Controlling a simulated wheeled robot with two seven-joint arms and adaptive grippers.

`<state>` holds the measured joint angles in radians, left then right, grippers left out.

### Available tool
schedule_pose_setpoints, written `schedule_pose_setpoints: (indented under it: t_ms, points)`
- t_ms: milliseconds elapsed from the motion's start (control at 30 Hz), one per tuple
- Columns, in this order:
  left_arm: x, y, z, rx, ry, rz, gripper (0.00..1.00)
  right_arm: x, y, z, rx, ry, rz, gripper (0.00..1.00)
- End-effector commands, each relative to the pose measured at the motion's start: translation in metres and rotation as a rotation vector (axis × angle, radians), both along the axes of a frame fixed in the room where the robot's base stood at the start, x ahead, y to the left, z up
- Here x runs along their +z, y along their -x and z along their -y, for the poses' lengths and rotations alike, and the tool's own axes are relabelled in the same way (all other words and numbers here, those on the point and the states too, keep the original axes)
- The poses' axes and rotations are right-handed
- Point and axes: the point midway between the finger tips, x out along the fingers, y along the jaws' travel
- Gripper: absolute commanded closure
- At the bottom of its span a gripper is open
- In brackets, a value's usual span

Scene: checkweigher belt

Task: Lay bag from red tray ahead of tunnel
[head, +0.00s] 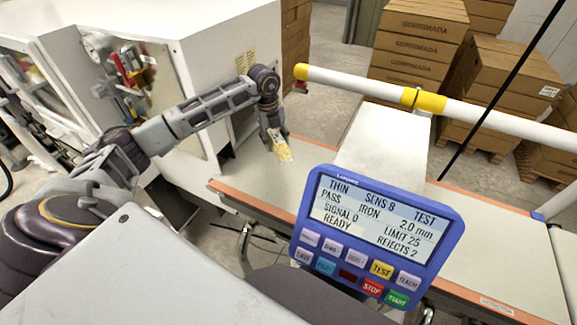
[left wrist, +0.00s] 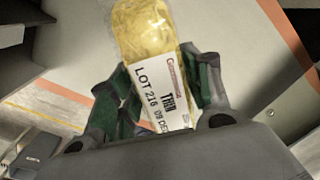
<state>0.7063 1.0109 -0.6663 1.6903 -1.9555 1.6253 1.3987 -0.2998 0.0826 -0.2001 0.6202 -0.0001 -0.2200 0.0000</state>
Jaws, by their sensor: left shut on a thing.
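My left gripper (head: 277,138) is shut on a clear bag of yellow contents (head: 283,153) with a white label. The gripper holds the bag over the pale belt (head: 250,178), left of the white tunnel (head: 385,140). The gap between bag and belt is hard to judge. The red tray and my right gripper are not in view.
A blue control panel (head: 375,240) reading THIN and READY stands in front of the tunnel and hides part of the belt. A white pipe with yellow bands (head: 360,85) crosses behind. Brown cartons (head: 415,45) are stacked at the back. A white cabinet (head: 190,60) stands behind my left arm.

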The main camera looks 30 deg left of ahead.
Motion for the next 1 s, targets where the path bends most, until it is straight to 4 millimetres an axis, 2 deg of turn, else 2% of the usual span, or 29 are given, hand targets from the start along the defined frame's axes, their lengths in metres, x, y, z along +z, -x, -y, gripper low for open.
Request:
schedule_pose_setpoints:
  t_ms: [700,1000]
  points:
    - [0.0032,0.0095,0.0044,0.519,-0.001,0.000,0.88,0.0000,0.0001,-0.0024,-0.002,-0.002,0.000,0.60]
    - [0.0032,0.0101,0.0040,0.669,-0.001,0.000,0.88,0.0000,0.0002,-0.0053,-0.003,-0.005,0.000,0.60]
